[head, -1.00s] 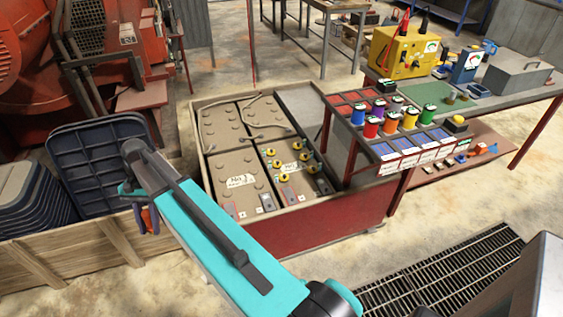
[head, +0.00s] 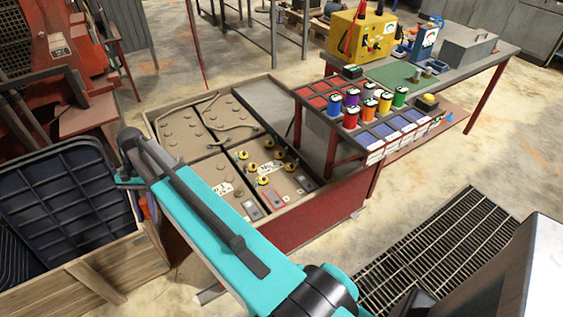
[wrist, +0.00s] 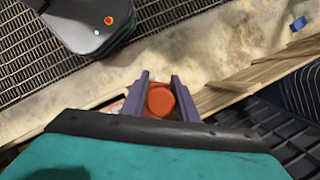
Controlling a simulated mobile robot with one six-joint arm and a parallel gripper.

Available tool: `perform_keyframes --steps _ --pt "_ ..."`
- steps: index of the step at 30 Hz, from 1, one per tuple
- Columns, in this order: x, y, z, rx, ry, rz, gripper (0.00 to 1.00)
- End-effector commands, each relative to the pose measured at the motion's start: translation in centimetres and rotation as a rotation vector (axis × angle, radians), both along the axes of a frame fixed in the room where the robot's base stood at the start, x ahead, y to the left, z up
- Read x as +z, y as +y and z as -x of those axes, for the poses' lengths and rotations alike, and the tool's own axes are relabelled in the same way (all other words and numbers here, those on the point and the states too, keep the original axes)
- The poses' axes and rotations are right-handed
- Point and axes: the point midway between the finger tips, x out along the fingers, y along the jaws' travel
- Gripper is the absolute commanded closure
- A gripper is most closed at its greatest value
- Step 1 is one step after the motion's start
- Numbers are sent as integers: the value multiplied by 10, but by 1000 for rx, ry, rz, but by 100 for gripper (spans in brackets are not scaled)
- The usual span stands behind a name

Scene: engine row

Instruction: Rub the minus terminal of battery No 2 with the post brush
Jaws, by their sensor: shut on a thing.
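My gripper (wrist: 160,82) is shut on a round orange-red thing (wrist: 160,101), seen end-on between the two purple fingers. I take it for the post brush, but its bristles are not visible. In the head view my gripper is mostly hidden behind my teal arm, left of the red battery cart (head: 318,213) and apart from it. Several batteries sit in the cart. The neighbouring battery (head: 211,172) is partly covered by my arm.
A wooden crate (head: 95,277) with dark ribbed trays (head: 55,200) stands left of the cart. A bench (head: 455,76) with coloured pots and a yellow charger (head: 362,36) stands right and behind. A floor grate (head: 435,250) and open floor lie at the right front.

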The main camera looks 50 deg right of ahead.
Motion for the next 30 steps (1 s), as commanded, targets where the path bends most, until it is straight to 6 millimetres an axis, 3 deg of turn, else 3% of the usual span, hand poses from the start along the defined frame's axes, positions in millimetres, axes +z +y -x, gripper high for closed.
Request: perform_keyframes --steps 11,17,23,30 --pt "-1 -3 -1 -9 0 0 96" --pt "-10 -20 -8 -78 -1 -1 96" --pt "-30 -64 -23 -253 1 0 96" --pt "-59 -136 -40 -534 0 1 96"
